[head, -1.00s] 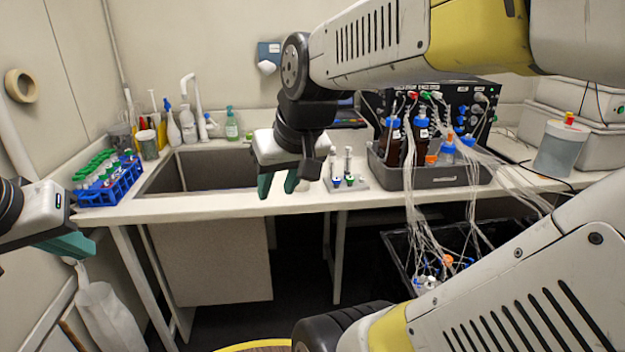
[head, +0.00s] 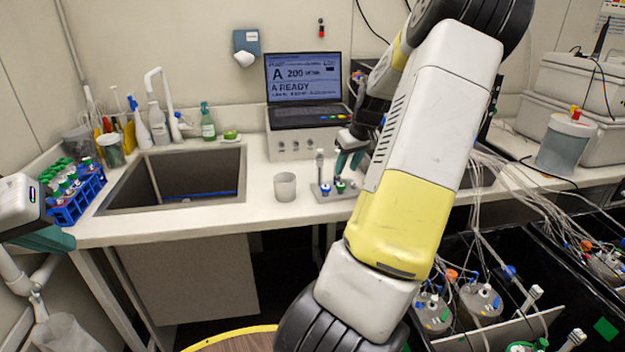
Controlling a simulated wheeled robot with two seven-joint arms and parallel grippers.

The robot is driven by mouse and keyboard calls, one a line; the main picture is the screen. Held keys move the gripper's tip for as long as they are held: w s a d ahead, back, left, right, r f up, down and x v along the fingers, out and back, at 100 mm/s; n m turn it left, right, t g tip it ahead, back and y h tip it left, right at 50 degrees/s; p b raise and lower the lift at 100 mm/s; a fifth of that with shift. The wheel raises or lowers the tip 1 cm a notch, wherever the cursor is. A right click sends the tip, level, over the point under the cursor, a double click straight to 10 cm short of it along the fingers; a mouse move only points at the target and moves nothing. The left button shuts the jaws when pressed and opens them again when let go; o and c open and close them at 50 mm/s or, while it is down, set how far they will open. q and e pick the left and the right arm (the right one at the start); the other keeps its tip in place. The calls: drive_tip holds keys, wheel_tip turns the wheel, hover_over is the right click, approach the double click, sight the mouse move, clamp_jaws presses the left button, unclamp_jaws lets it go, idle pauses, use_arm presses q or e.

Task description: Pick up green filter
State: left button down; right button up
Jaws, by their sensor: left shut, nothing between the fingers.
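The green filter (head: 340,186) stands in a small metal holder (head: 330,197) on the counter, beside a blue filter (head: 325,188). My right gripper (head: 348,164) is just above and slightly right of the green filter. Its teal fingers point down with a gap between them. They look empty, and I cannot tell whether they touch the filter. My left gripper (head: 45,239) is at the left edge, away from the holder, with its teal fingers shut.
The sink (head: 180,180) and a blue tube rack (head: 78,198) are further left. Tubing and bioreactor vessels (head: 480,300) are at the lower right.

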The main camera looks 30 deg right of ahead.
sight(341, 184)
drive_tip(key=x, duration=0.8)
drive_tip(key=shift+s+d, duration=0.1)
drive_tip(key=shift+d, duration=0.05)
clamp_jaws()
